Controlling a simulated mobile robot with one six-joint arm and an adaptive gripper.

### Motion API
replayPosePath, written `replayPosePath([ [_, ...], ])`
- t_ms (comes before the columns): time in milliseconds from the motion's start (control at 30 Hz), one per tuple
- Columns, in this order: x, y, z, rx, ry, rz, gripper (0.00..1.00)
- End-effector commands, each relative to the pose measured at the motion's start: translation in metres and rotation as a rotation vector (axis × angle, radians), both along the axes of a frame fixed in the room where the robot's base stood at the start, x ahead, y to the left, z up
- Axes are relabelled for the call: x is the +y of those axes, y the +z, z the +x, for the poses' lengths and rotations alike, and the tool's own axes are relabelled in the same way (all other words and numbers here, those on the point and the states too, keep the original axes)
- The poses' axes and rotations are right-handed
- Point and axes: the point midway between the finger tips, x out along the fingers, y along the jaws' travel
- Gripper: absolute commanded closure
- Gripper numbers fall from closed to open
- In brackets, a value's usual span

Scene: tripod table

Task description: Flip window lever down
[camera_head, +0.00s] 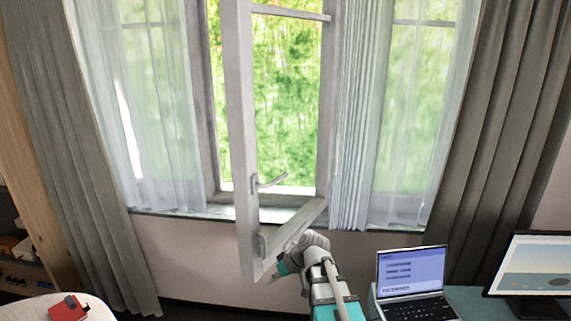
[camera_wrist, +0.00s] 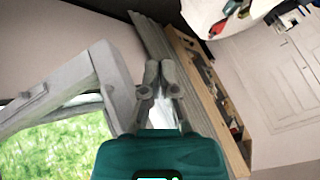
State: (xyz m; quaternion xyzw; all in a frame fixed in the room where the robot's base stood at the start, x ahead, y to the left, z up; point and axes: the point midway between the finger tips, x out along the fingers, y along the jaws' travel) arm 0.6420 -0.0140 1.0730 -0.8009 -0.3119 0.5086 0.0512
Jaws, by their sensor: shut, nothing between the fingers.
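The window lever (camera_head: 268,182) is a small grey handle on the upright edge of the open window sash (camera_head: 243,120). It sticks out to the right, roughly level, its free end tilted slightly up. My gripper (camera_head: 273,279) is low beside the sash's bottom corner, well below the lever and apart from it. It is partly hidden in the head view. In the wrist view, my gripper (camera_wrist: 160,68) has its two fingers together, with nothing between them. The sash frame (camera_wrist: 72,82) is to their left; the lever is not clearly seen there.
Sheer curtains (camera_head: 365,110) and dark curtains (camera_head: 510,120) hang on both sides. A laptop (camera_head: 412,275) and a monitor (camera_head: 535,268) stand on a desk at lower right. A round table (camera_head: 30,308) with a red object (camera_head: 68,308) is at lower left.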

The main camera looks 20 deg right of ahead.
Motion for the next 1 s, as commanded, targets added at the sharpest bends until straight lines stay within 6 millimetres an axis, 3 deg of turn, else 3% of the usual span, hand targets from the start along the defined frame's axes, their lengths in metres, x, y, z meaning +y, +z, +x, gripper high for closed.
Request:
replayPosePath([
  [33,-0.006,0.019,0.008,-0.034,0.006,0.023,1.00],
  [467,-0.049,0.122,0.057,-0.383,0.054,0.180,1.00],
  [1000,-0.138,0.257,0.102,-0.853,-0.003,0.246,1.00],
])
